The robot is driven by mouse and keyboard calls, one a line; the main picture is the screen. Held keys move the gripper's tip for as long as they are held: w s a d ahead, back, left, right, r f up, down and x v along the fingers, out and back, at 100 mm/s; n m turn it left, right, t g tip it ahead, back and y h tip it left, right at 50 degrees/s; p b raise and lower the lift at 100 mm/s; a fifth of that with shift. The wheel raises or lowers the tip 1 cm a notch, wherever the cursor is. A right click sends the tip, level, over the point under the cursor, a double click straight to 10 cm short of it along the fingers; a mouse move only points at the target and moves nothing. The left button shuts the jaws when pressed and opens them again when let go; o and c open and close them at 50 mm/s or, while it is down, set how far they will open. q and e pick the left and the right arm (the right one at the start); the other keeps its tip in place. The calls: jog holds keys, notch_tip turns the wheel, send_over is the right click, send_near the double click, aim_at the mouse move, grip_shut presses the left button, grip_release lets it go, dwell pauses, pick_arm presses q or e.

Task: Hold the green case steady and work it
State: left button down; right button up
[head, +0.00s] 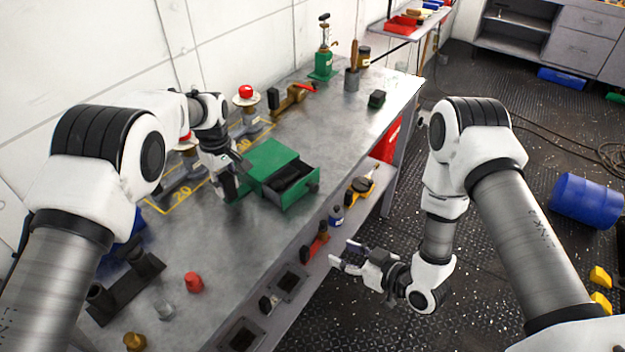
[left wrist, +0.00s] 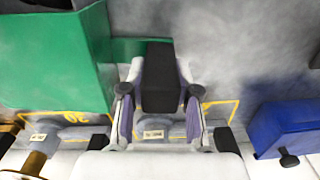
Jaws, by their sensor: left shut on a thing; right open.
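The green case (head: 268,160) sits on the metal bench with its drawer (head: 288,190) pulled partly out toward the front right. My left gripper (head: 229,187) is at the case's left side, shut on a black grip block (left wrist: 159,75). In the left wrist view a green strip runs from the case (left wrist: 55,60) to behind this block. My right gripper (head: 345,256) is open and empty, beyond the bench's front edge and apart from the case.
A blue box (left wrist: 290,125) with a dark knob stands to the other side of my left gripper. A red cap (head: 194,282) and a black rack (head: 125,285) are on the near bench. A yellow tool (head: 360,187) and a blue bottle (head: 336,215) are below the bench's front edge.

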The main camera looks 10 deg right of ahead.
aim_at(316, 188)
jog(key=w+d+r+n+t+y, duration=0.2)
jog(key=w+d+r+t+y, duration=0.1)
jog(key=w+r, duration=0.35)
jog(key=x, duration=0.7)
jog(key=r+x, duration=0.1)
jog(key=x, duration=0.3)
jog(key=shift+s, duration=0.1)
grip_shut()
